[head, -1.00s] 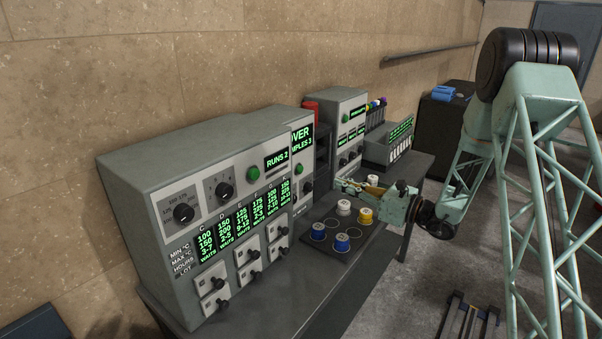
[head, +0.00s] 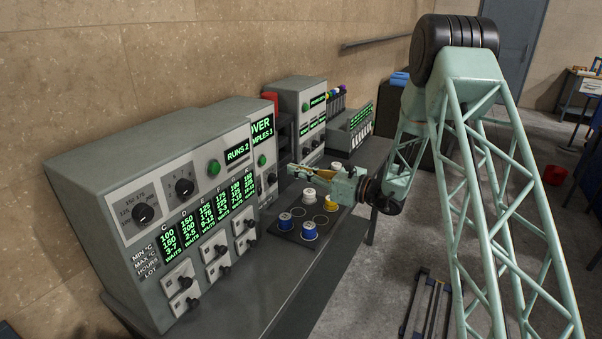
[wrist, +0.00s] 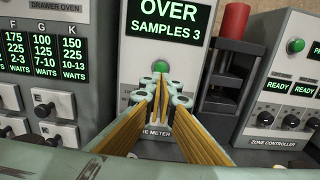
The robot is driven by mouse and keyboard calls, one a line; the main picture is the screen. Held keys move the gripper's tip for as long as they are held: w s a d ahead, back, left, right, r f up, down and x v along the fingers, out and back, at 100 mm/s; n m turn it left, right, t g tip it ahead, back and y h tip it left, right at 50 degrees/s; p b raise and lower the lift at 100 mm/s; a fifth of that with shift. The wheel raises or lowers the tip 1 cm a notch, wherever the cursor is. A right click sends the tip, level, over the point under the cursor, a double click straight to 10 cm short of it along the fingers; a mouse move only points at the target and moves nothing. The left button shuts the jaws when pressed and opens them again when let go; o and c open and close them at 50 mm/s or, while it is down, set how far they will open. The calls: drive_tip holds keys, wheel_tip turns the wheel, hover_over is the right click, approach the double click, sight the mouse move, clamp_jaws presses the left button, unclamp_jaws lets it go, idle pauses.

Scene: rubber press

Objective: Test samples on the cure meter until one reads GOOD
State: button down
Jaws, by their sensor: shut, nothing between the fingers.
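The cure meter shows in the head view, where its screen (head: 262,128) is partly cut off by the oven. In the wrist view its screen (wrist: 170,22) reads OVER and SAMPLES 3, with a green button (wrist: 160,67) below. My gripper (wrist: 161,86) is shut and empty, pointing at the meter front just under that button; contact cannot be told. The tray carries blue samples (head: 309,230), a white sample (head: 309,195) and a yellow sample (head: 331,203). The gripper hides the meter's lower front.
The drawer oven (head: 150,165) stands left of the meter, its screen showing RUNS 2. A dark press with a red cylinder (wrist: 233,20) stands right of the meter. The zone controller (wrist: 290,115) is beyond. The floor right of the bench is partly open.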

sight(264, 161)
drive_tip(key=x, duration=0.9)
drive_tip(key=shift+w+a, duration=0.2)
drive_tip(key=shift+a, duration=0.15)
drive_tip(key=shift+b+x, duration=0.55)
drive_tip(key=shift+x, duration=0.35)
drive_tip(key=shift+d, duration=0.15)
drive_tip(key=v, duration=1.3)
drive_tip(key=shift+s+d, duration=0.25)
drive_tip(key=shift+s, duration=0.05)
drive_tip(key=shift+r, duration=0.1)
